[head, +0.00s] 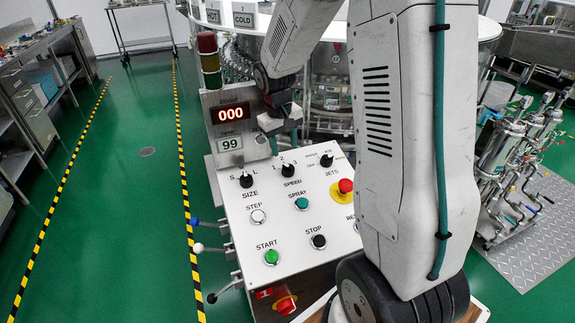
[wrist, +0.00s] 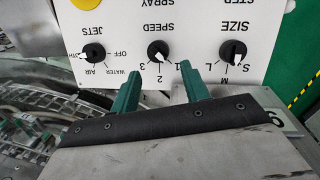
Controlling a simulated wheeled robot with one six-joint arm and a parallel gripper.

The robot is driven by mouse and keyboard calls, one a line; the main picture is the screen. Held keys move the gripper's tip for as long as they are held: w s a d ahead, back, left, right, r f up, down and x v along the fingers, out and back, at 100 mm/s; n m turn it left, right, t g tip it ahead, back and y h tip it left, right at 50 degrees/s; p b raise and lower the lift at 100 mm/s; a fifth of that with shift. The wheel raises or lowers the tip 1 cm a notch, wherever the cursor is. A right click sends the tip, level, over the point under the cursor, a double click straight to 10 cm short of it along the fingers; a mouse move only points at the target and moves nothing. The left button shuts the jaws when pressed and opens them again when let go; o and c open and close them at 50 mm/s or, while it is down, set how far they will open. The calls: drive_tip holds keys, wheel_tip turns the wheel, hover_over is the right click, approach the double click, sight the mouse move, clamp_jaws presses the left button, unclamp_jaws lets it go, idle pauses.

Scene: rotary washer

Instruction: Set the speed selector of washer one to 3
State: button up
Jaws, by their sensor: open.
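The speed selector (head: 284,170) is a black knob in the top row of the white sloping control panel (head: 235,240), between the size and jets knobs. My gripper (head: 283,138) is above and behind the panel's top edge. In the wrist view my gripper (wrist: 159,76) has its two green fingers spread apart, with nothing between them. The fingers line up with the speed knob but are clear of it.
The size knob (head: 246,180) and jets knob (head: 326,160) flank the selector. A red emergency button (head: 345,186) on yellow sits at the right. A display box (head: 234,125) reading 000 and 99 stands behind the panel. Coloured levers (head: 198,248) stick out left. Green floor is open left.

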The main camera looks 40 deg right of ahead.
sight(288, 165)
drive_tip(key=shift+w+d+f, duration=0.15)
drive_tip(key=shift+d+f, duration=0.05)
drive_tip(key=shift+f, duration=0.25)
drive_tip(key=shift+w+d+f, duration=0.15)
drive_tip(key=shift+f, duration=0.3)
drive_tip(key=f, duration=0.4)
drive_tip(key=d+f, duration=0.1)
drive_tip(key=f, duration=0.2)
drive_tip(key=shift+f, duration=0.1)
drive_tip(key=c, duration=0.7)
